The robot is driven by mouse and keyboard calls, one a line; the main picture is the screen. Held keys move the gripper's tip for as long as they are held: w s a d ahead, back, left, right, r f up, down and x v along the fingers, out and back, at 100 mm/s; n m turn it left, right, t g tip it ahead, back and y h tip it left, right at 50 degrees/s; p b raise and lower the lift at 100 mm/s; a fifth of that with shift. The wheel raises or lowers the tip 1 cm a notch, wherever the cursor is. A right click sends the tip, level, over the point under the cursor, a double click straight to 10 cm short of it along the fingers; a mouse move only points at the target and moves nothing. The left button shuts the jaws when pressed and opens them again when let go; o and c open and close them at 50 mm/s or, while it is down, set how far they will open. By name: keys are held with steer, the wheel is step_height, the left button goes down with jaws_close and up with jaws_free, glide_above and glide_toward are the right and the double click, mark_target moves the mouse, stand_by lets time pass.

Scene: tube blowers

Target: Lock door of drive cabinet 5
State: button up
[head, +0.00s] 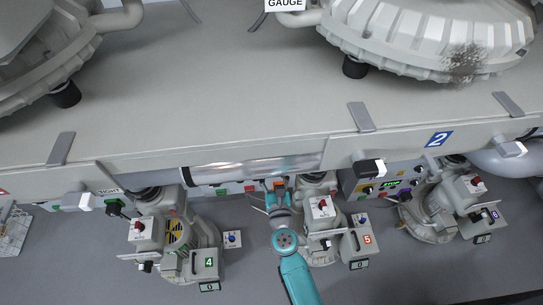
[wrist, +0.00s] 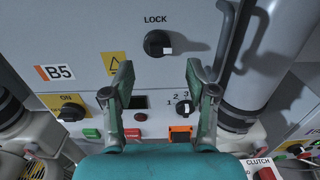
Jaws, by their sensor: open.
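In the wrist view, the grey door of the cabinet marked B5 (wrist: 85,30) faces me. A black round lock knob (wrist: 158,43) sits on it under the word LOCK, with a small white marker toward its right side. My gripper (wrist: 159,70) is open and empty, its two fingers spread below and either side of the knob as pictured. I cannot tell how far the fingertips are from the door. In the head view, my gripper (head: 280,184) is at the cabinet front, beside the unit labelled 5 (head: 367,239). The knob cannot be made out there.
Below the lock are a yellow-backed switch (wrist: 70,110), a 1-2-3 selector (wrist: 184,106), an orange switch (wrist: 180,134) and coloured buttons. A dark handle (wrist: 233,45) and thick grey pipe (wrist: 280,50) stand to the right. Unit 4 (head: 208,262) is left of my arm.

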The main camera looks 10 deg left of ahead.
steer(key=x, duration=0.6)
steer(key=shift+w, duration=0.2)
steer(key=c, duration=1)
